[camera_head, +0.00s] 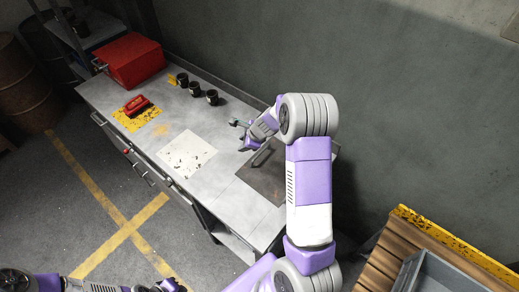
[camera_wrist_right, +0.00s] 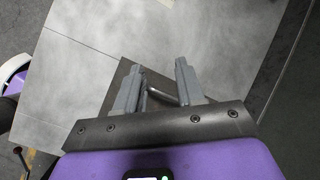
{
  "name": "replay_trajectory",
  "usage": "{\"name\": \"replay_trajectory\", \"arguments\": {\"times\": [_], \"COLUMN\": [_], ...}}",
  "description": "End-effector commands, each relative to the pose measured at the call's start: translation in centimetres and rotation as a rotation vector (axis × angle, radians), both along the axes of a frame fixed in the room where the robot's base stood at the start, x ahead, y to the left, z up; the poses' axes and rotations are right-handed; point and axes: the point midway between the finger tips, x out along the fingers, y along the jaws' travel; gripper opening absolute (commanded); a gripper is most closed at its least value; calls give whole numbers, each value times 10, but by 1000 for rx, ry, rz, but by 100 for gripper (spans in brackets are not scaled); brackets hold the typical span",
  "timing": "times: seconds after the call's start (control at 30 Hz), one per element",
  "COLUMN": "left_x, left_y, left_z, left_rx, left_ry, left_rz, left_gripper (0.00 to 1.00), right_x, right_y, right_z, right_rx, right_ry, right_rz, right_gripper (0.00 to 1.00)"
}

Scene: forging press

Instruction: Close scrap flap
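The scrap flap appears as a dark square panel (camera_head: 272,182) at the right end of the grey workbench, partly hidden by my right arm. A bar handle (camera_head: 262,153) shows near its far left edge. I cannot tell how far the panel is tilted. My right gripper (camera_head: 241,135) is above the bench, close to the handle. In the right wrist view its two grey fingers (camera_wrist_right: 156,82) are spread apart, with a thin metal bar (camera_wrist_right: 163,94) and part of the dark panel (camera_wrist_right: 158,75) behind them. My left arm shows at the bottom left; its fingers are not clear.
On the workbench (camera_head: 228,188) stand a red box (camera_head: 130,60), several black cups (camera_head: 194,89), a red tool (camera_head: 137,105) on a yellow mat, and a white speckled sheet (camera_head: 186,155). A wall is behind. A wooden pallet with a grey bin (camera_head: 435,275) is at lower right.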

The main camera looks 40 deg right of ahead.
Motion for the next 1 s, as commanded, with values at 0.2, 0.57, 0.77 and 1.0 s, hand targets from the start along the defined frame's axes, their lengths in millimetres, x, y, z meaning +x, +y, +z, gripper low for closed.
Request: {"name": "replay_trajectory", "arguments": {"times": [0.2, 0.57, 0.77, 1.0], "left_x": [0, 0, 0, 0], "left_y": [0, 0, 0, 0], "left_z": [-6, -8, -7, -5], "left_rx": [0, 0, 0, 0], "left_ry": [0, 0, 0, 0], "left_rz": [0, 0, 0, 0], "left_gripper": [0, 0, 0, 0], "right_x": [-12, -31, -25, -15], "right_y": [-50, -92, -90, -88], "right_z": [-18, -31, -57, -90], "right_rx": [-268, -438, -437, -437], "right_ry": [53, 147, 149, 147], "right_rz": [472, 817, 820, 817], "right_gripper": [38, 38, 38, 38]}}
